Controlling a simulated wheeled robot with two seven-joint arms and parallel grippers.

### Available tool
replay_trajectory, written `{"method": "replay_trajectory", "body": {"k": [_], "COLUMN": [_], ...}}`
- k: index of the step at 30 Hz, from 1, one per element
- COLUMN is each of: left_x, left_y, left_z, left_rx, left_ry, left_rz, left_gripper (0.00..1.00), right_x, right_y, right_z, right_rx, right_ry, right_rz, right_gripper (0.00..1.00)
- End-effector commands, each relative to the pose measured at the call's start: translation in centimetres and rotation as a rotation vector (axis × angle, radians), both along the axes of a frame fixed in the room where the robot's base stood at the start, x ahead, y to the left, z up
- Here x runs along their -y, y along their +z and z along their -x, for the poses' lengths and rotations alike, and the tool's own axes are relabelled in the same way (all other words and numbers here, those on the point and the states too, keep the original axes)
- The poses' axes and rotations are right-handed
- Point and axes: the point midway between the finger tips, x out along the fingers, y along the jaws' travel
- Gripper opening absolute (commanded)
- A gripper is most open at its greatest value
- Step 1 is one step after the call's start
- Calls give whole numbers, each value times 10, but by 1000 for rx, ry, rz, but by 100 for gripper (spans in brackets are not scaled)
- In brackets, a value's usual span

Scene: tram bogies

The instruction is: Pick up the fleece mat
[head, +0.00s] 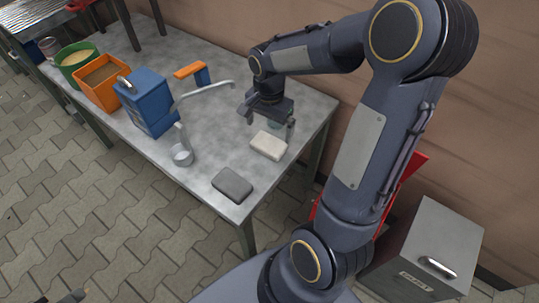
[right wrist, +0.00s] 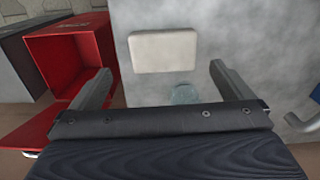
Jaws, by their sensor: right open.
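A cream rounded pad (head: 268,145), which looks like the fleece mat, lies flat on the grey table near its right edge. It also shows in the right wrist view (right wrist: 163,51), ahead of and between the fingers. A dark grey pad (head: 232,185) lies nearer the table's front corner. My right gripper (head: 268,122) is open and empty just behind and above the cream pad; its spread fingers show in the right wrist view (right wrist: 160,70). A small dark part at the bottom left edge of the head view may be my left gripper; its jaws cannot be made out.
A clear greenish round item (right wrist: 186,93) stands close behind the cream pad. On the table (head: 215,140) are a blue box (head: 147,103), an orange bin (head: 103,88), a green tub (head: 77,62) and a metal cup (head: 182,154). A grey cabinet (head: 425,250) stands right.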

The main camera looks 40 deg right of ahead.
Motion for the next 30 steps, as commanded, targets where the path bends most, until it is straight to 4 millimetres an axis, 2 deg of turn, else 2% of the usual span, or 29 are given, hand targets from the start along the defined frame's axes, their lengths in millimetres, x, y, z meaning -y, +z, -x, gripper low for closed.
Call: {"method": "replay_trajectory", "body": {"k": [1, 8, 18, 27, 30], "left_x": [0, 0, 0, 0, 0], "left_y": [-4, -10, -24, -24, -24], "left_z": [0, 0, 0, 0, 0], "left_rx": [0, 1, 0, 0, 0], "left_ry": [0, 0, 0, 0, 0], "left_rz": [0, 0, 0, 0, 0], "left_gripper": [36, 36, 36, 36, 36], "right_x": [2, 3, 5, 5, 5], "right_y": [-9, -34, -80, -84, -84], "right_z": [-2, -2, -1, -1, -1], "right_rx": [-9, -14, -12, -10, -10], "right_ry": [-13, -24, -22, -21, -21], "right_rz": [4, 7, 6, 7, 7], "right_gripper": [100, 100, 100, 100, 88]}}
